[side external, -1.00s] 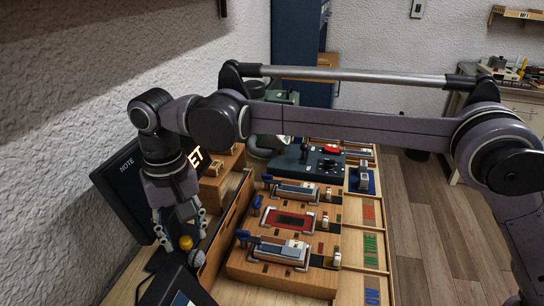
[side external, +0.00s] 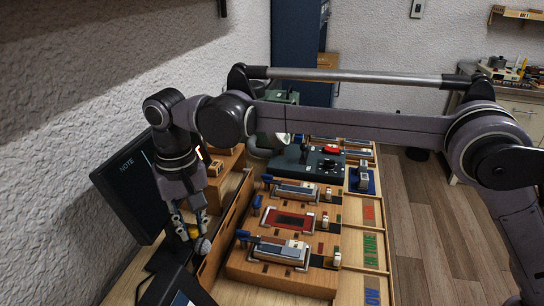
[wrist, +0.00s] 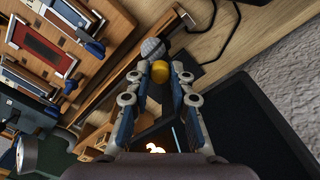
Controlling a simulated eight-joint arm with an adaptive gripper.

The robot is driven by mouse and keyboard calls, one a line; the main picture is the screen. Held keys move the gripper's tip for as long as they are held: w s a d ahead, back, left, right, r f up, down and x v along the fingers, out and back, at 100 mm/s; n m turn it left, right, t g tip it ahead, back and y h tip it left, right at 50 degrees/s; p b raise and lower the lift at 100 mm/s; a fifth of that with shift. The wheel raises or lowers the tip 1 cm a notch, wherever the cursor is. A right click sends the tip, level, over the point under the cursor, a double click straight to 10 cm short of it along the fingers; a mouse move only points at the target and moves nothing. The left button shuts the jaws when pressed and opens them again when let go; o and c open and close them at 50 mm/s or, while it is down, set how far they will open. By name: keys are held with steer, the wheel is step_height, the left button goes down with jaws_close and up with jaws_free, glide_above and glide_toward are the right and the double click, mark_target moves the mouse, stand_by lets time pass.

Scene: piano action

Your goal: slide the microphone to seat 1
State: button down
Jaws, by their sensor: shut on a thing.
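The microphone has a grey mesh ball head (side external: 202,246) and a yellow collar (side external: 194,232). My gripper (side external: 187,231) is shut on it at the left of the bench, beside the wooden rail. In the wrist view the yellow part (wrist: 160,71) lies between my fingertips (wrist: 160,80), and the grey head (wrist: 152,48) sticks out beyond them. The rest of the microphone is hidden by the fingers. I cannot tell which place is seat 1.
A dark NOTE screen (side external: 128,190) stands close left of my gripper. A wooden rail (side external: 225,225) runs just right of it. Beyond are wooden blocks with framed panels, one red (side external: 287,219). A dark cable (wrist: 205,50) lies near the microphone in the wrist view.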

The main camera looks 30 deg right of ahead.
steer(key=w+d, duration=0.5)
steer(key=shift+w+d, duration=0.2)
steer(key=shift+d, duration=0.05)
steer(key=c, duration=1.2)
jaws_free()
steer(key=shift+o, duration=0.2)
step_height(320, 180, up, 8)
steer(key=shift+f, duration=0.25)
